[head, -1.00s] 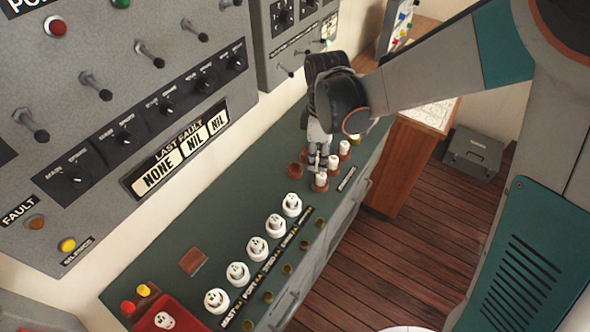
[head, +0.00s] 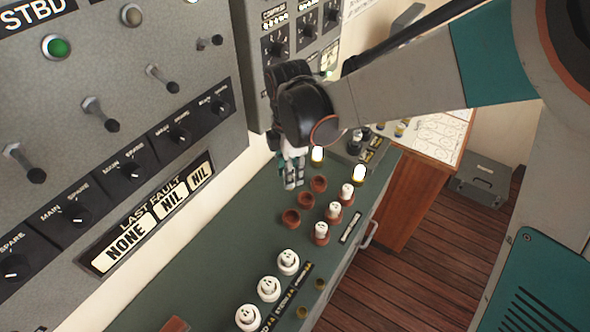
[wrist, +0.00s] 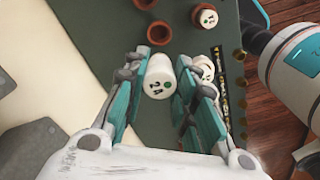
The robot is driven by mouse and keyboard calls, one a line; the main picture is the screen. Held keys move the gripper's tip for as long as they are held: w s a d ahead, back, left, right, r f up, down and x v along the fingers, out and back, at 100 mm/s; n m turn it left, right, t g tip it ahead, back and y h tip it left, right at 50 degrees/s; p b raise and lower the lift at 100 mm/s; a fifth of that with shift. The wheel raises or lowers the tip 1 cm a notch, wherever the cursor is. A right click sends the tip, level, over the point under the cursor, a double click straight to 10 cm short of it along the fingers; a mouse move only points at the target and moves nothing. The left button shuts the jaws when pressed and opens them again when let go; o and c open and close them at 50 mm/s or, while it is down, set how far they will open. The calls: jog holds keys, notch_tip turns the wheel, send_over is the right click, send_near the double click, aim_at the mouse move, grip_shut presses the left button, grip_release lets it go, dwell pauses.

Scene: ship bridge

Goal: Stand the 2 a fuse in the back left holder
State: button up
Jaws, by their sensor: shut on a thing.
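My gripper (wrist: 156,100) is shut on a small white fuse (wrist: 160,80). The fuse's top face shows a green dot and dark lettering that looks like 2 A. In the head view my gripper (head: 293,183) hangs over the bench's wall side, behind the holders; the fuse is mostly hidden there. Three empty brown ring holders form the back row: left (head: 291,217), middle (head: 306,200) and right (head: 318,183). The wrist view shows an empty holder (wrist: 158,32) just ahead of the held fuse, apart from it.
Three white fuses stand in the front-row holders, the nearest (head: 321,230) at left. Larger white fuses (head: 288,262) line the bench to the left. Lit lamps (head: 359,175) stand to the right. The switch panel (head: 120,130) rises behind the green bench (head: 230,240).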

notch_tip(320, 180, down, 16)
jog(key=b, duration=0.9)
jog(key=shift+w+f+b, duration=0.1)
jog(key=shift+f+b, duration=0.15)
jog(key=shift+b, duration=0.05)
jog(key=shift+f+b, duration=0.35)
jog(key=shift+f, duration=0.05)
jog(key=o, duration=1)
jog(key=shift+o, duration=0.2)
jog(key=shift+r, duration=0.2)
notch_tip(320, 180, up, 12)
jog(key=p, duration=0.3)
jog(key=shift+r+p, duration=0.25)
jog(key=shift+p, duration=0.05)
